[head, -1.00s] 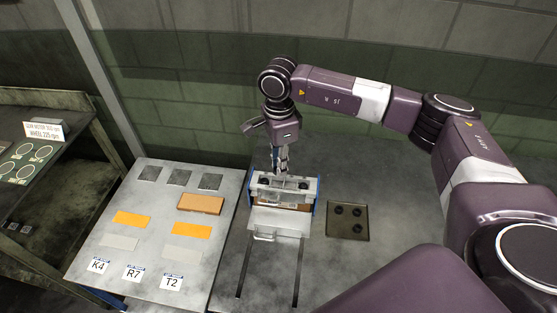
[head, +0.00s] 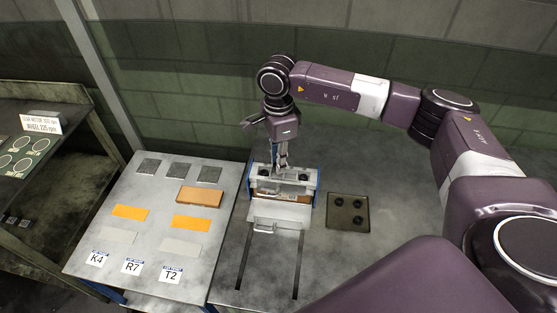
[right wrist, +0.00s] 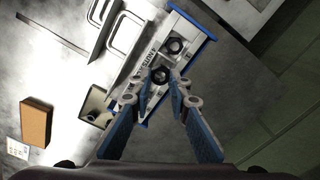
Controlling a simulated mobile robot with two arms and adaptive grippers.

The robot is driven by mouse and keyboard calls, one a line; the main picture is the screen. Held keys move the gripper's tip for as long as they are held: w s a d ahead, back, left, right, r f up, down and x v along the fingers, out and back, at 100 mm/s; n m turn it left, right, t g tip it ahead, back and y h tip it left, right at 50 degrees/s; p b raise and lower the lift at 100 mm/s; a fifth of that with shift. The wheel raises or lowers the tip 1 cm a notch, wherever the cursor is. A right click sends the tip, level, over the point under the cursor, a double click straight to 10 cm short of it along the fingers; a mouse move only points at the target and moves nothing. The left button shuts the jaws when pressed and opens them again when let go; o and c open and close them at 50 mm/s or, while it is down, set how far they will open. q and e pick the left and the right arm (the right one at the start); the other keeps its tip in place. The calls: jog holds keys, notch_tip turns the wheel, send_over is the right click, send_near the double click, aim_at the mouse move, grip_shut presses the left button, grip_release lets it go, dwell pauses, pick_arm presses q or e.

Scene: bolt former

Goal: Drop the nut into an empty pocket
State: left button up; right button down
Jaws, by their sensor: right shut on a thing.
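A bolt former fixture (head: 284,189) with a grey top and blue side plates stands on the grey table. My right gripper (head: 281,172) points down over its top, between two dark round spots. In the right wrist view its fingertips (right wrist: 160,82) are close around a black nut (right wrist: 160,75), just over the fixture's top (right wrist: 150,53). Another black ring (right wrist: 174,46) sits in the top beside it. I cannot tell whether the held nut touches the fixture or which pocket lies under it. My left gripper is not in view.
A dark olive tray (head: 337,219) with black nuts lies right of the fixture. A panel (head: 190,262) on the left carries a brown block (head: 199,195), orange and grey plates and labels K4, R7, T2. A side bench (head: 60,190) stands far left.

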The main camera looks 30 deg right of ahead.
dwell(1.1)
jog(key=shift+f+b, duration=0.85)
jog(key=shift+b, duration=0.2)
jog(key=c, duration=1.7)
grip_release()
jog(key=shift+c, duration=0.2)
jog(key=shift+r, duration=0.1)
notch_tip(320, 180, up, 12)
